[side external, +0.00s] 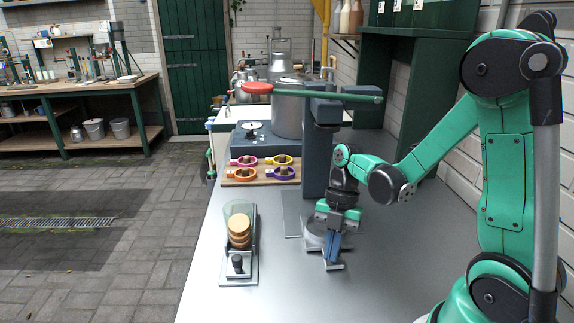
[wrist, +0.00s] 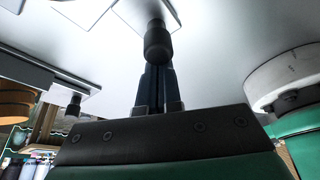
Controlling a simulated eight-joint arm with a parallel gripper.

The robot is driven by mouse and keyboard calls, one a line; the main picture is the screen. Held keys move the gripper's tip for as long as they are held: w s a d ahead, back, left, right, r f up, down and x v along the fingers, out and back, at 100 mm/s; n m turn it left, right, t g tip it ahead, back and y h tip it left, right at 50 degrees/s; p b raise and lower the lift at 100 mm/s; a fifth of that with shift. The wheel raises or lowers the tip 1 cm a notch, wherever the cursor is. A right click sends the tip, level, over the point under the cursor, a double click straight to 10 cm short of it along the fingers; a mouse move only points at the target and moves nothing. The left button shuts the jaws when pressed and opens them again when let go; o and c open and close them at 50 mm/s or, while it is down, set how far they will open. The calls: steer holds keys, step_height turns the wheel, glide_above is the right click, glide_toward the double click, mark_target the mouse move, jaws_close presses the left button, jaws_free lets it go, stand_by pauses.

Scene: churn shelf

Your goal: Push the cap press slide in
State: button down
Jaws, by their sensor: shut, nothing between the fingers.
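My gripper (side external: 332,262) points down with its blue fingers together and nothing between them. Its tips are low at a small pale plate (side external: 336,267) on the metal bench, beside a round grey disc (side external: 312,240); this seems to be the cap press slide. In the wrist view, a black knob (wrist: 157,42) on a pale plate (wrist: 168,8) stands at the tips of my shut gripper (wrist: 155,72). I cannot tell whether they touch. The dark press column (side external: 316,170) stands behind, with a green lever (side external: 345,97). My gripper hides part of the slide.
A stand with a clear tube, wooden discs (side external: 239,232) and a black knob (side external: 237,262) is to the left, apart from my gripper. A board with coloured rings (side external: 262,172) and a metal churn (side external: 288,112) are farther back. The right front bench (side external: 370,285) is clear.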

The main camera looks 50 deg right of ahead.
mark_target(323, 249)
steer(key=w+d, duration=0.4)
steer(key=shift+d, duration=0.2)
